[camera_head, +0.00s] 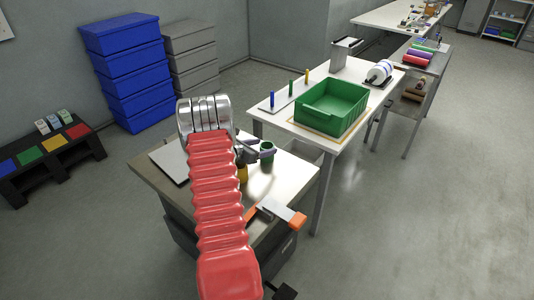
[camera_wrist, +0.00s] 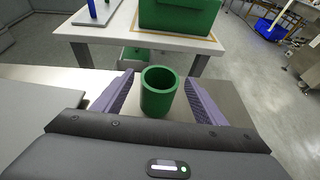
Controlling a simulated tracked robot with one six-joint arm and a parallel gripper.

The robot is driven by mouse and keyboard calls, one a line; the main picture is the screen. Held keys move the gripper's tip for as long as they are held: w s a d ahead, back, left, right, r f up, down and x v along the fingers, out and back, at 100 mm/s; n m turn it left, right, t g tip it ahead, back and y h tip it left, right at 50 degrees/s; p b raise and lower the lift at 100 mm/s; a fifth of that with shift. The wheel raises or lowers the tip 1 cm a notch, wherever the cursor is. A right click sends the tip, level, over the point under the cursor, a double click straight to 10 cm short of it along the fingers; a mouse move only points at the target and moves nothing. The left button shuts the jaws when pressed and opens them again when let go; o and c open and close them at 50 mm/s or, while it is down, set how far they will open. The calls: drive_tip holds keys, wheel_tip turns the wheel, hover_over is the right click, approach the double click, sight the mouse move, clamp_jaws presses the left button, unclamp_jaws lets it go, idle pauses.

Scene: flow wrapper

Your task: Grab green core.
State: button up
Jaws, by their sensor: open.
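The green core (camera_wrist: 158,98) is a hollow green cylinder standing upright on the near table. In the wrist view it stands between the two purple-grey fingers of my gripper (camera_wrist: 158,95), with a gap on both sides. My gripper is open. In the head view the green core (camera_head: 267,158) shows at the right side of my gripper (camera_head: 262,150), partly hidden by a finger. My red-sleeved arm covers part of the near table.
A yellow core (camera_head: 242,174) stands on the near table (camera_head: 292,176), beside my arm. An orange-ended tool (camera_head: 280,214) lies near its front edge. Behind it, another table (camera_head: 358,75) holds a green bin (camera_head: 331,105) and three coloured pegs (camera_head: 290,89). Open floor lies right.

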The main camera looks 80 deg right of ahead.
drive_tip(key=shift+s+d+f, duration=0.2)
drive_tip(key=shift+d, duration=0.2)
drive_tip(key=c, duration=1.1)
